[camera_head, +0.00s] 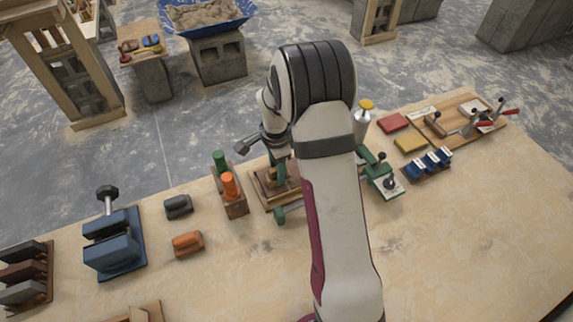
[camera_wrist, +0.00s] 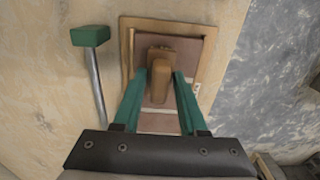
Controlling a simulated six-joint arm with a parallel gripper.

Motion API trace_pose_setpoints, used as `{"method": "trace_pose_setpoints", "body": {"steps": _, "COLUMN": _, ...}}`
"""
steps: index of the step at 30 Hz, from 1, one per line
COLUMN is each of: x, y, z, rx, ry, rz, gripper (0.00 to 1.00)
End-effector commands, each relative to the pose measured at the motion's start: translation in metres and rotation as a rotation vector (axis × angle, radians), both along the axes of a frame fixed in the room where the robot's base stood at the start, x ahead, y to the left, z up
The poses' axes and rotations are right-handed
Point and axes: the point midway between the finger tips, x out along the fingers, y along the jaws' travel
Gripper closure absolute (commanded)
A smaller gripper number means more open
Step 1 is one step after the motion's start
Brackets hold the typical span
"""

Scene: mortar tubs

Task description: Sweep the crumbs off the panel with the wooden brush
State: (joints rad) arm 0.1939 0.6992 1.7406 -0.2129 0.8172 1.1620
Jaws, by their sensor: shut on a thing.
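The wooden brush (camera_wrist: 158,84) is a tan block with a raised grip, seen from above in the wrist view. My gripper (camera_wrist: 160,80) has green fingers on both sides of it and is shut on it. I cannot tell whether the brush touches the panel. In the head view the panel (camera_head: 262,190) is partly hidden behind my arm. Crumbs are too small to make out clearly; a pale mark shows right of the brush in the wrist view.
A green-headed hammer (camera_wrist: 91,36) lies left of the panel in the wrist view. In the head view, a wooden holder (camera_head: 236,208) with green and orange handles stands close left of the panel. Green clamp-like tools (camera_head: 382,178) lie to the right. The front right table is clear.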

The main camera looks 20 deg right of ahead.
Motion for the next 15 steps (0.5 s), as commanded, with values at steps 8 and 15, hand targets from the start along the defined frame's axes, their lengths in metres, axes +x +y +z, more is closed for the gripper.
{"method": "trace_pose_setpoints", "body": {"steps": 8, "x": 0.000, "y": -0.001, "z": 0.035, "rx": 0.000, "ry": -0.002, "rz": -0.001, "gripper": 1.00}}
{"method": "trace_pose_setpoints", "body": {"steps": 15, "x": 0.000, "y": -0.001, "z": 0.057, "rx": 0.000, "ry": -0.002, "rz": -0.001, "gripper": 1.00}}
